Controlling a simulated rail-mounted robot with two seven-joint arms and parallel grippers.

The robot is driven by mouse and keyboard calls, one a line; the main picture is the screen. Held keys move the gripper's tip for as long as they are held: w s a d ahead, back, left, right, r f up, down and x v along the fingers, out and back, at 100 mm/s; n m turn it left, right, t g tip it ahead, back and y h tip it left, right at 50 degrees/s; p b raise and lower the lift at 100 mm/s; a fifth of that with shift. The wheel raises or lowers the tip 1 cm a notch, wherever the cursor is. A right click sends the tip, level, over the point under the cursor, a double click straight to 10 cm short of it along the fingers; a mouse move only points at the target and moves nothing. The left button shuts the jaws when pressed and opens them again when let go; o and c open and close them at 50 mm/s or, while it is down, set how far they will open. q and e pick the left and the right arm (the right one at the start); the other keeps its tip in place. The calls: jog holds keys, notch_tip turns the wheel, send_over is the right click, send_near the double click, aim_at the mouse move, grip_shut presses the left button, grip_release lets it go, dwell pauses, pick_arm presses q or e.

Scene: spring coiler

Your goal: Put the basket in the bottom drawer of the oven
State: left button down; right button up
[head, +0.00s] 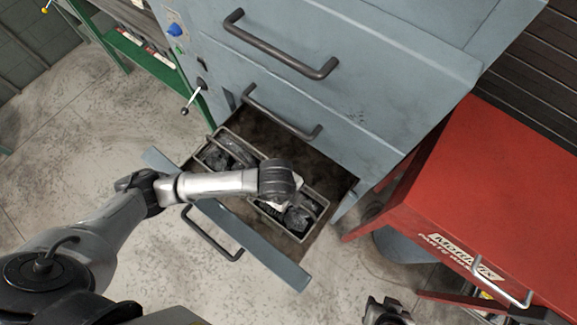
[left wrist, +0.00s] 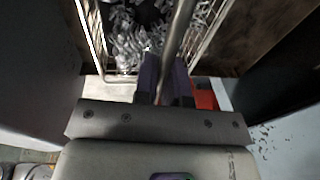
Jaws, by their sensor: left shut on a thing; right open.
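The blue-grey oven (head: 375,90) has its bottom drawer (head: 262,255) pulled open. The wire basket (head: 241,144), filled with dark metal parts, shows within the drawer opening; I cannot tell whether it rests on the drawer floor. My left arm reaches over the drawer front, and its wrist hides the middle of the basket. In the left wrist view my left gripper (left wrist: 166,80) is shut on the basket's handle bar, with the basket (left wrist: 95,40) beyond it. My right gripper (head: 388,312) is open and empty at the bottom edge of the head view, apart from the drawer.
A red cabinet (head: 480,190) stands close to the right of the oven. A green shelf (head: 135,50) stands at the upper left. A lever (head: 191,99) juts from the oven's left side. The concrete floor before the drawer is clear.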

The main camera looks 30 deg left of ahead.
pick_arm(q)
jog(key=shift+f, duration=0.15)
jog(key=c, duration=1.2)
grip_release()
jog(key=shift+r, duration=0.5)
notch_tip(320, 180, up, 11)
jog(key=s+a+p, duration=0.1)
jog(key=p, duration=0.2)
jog(key=shift+s+a, duration=0.2)
